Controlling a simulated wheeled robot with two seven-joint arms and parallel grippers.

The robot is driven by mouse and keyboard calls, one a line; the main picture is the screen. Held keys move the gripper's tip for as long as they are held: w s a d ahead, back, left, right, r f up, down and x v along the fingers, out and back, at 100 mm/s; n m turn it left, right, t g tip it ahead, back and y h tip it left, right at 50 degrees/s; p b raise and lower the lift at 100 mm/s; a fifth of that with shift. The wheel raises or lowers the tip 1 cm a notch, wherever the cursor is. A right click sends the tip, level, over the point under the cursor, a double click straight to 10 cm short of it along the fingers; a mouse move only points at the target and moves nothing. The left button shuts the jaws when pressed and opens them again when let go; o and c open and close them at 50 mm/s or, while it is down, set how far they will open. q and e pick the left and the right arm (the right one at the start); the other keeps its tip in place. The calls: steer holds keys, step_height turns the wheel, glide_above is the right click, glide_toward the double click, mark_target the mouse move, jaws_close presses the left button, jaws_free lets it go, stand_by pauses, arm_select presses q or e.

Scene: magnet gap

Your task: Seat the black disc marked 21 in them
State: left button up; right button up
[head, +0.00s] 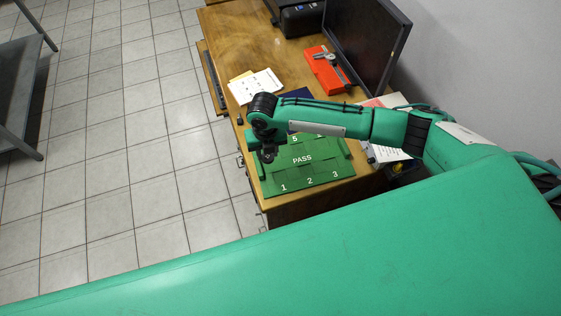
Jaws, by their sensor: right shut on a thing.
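A green board (318,178) with the white word PASS and numbers such as 1, 2, 3 and 5 lies on the wooden table. My right gripper (267,156) is over the board's left side, pointing down. It is shut on a small dark thing, too small and covered to identify, and I cannot read any mark on it. I cannot make out a disc marked 21. My right arm hides the board's far edge. My left gripper is not in view.
The wooden table (232,40) holds white papers (256,86), a red case with a caliper (325,70), a black monitor (362,40) and a black device (302,20). A small dark object (240,121) lies near the left edge.

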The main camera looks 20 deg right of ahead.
steer(key=s+d+f+n, duration=0.2)
steer(key=f, duration=0.1)
steer(key=d+f+n, duration=0.1)
steer(key=shift+s+d+f, duration=0.2)
steer(key=shift+s+f, duration=0.05)
steer(key=shift+s, duration=0.15)
steer(key=shift+w+r, duration=0.1)
steer(key=shift+f+b, duration=1.55)
steer(key=shift+f, duration=1.35)
steer(key=shift+f, duration=0.15)
steer(key=o, duration=1)
steer(key=c, duration=0.5)
